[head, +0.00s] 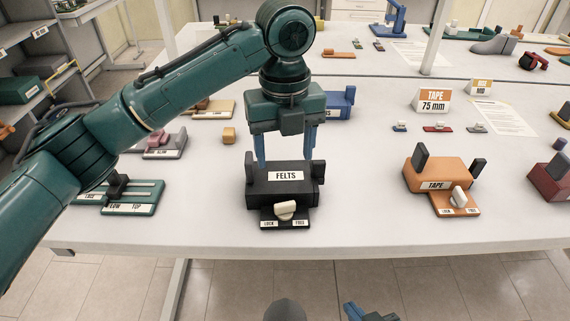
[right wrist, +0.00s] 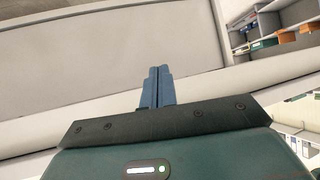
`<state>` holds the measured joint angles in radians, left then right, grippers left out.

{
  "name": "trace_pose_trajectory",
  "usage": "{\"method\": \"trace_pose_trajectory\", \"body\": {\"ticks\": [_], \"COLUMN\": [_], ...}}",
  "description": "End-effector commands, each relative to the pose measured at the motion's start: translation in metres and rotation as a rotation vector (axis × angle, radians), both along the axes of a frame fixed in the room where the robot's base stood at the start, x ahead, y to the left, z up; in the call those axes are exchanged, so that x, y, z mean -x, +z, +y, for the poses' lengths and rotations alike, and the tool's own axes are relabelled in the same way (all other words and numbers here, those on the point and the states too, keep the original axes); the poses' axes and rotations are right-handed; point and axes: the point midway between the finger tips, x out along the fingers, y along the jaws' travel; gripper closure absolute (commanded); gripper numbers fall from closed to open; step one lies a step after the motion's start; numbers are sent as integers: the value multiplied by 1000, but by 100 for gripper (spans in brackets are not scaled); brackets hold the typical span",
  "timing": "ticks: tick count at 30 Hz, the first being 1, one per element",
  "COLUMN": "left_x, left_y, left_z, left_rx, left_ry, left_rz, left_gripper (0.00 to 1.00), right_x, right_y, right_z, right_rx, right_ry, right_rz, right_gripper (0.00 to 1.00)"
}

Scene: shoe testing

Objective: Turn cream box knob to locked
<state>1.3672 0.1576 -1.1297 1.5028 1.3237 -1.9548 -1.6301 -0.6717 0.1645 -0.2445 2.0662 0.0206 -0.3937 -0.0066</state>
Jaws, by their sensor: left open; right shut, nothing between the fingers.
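A black box labelled FELTS (head: 262,189) sits near the table's front edge in the head view. A cream knob (head: 285,210) is on its front plate, between a LOCK label on the left and a FREE label on the right; its exact setting is hard to tell. An orange box labelled TAPE (head: 425,175) to the right has a similar cream knob (head: 459,197). No cream-coloured box is clearly visible. My left gripper (head: 286,161) points down, open, at the FELTS box's top; contact cannot be told. My right gripper (right wrist: 157,88) is shut and empty, low before the table.
A green slider device (head: 145,196) stands left of the FELTS box, and a dark red box (head: 552,180) at the right edge. A small tan block (head: 228,135) lies behind. The white table (head: 360,225) is bare between the black and orange boxes.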

Motion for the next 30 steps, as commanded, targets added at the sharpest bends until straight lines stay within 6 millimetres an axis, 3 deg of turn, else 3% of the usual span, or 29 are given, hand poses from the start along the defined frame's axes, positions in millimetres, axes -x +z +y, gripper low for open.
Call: {"method": "trace_pose_trajectory", "body": {"ticks": [11, 19, 26, 30], "left_x": [0, -3, -6, -6], "left_y": [3, 8, -2, -18], "left_z": [0, -2, 5, 5], "left_rx": [0, -11, -2, 0], "left_ry": [-1, -23, 1, 2], "left_rz": [0, -13, 1, 4], "left_gripper": [38, 38, 38, 38], "right_x": [-1, -3, 0, 0], "right_y": [1, 13, 5, 5], "right_z": [0, -5, -14, -12], "right_rx": [0, 11, 27, 21], "right_ry": [0, -8, -29, -35], "right_rz": [-3, 8, 38, 41], "right_gripper": [100, 100, 100, 100]}}
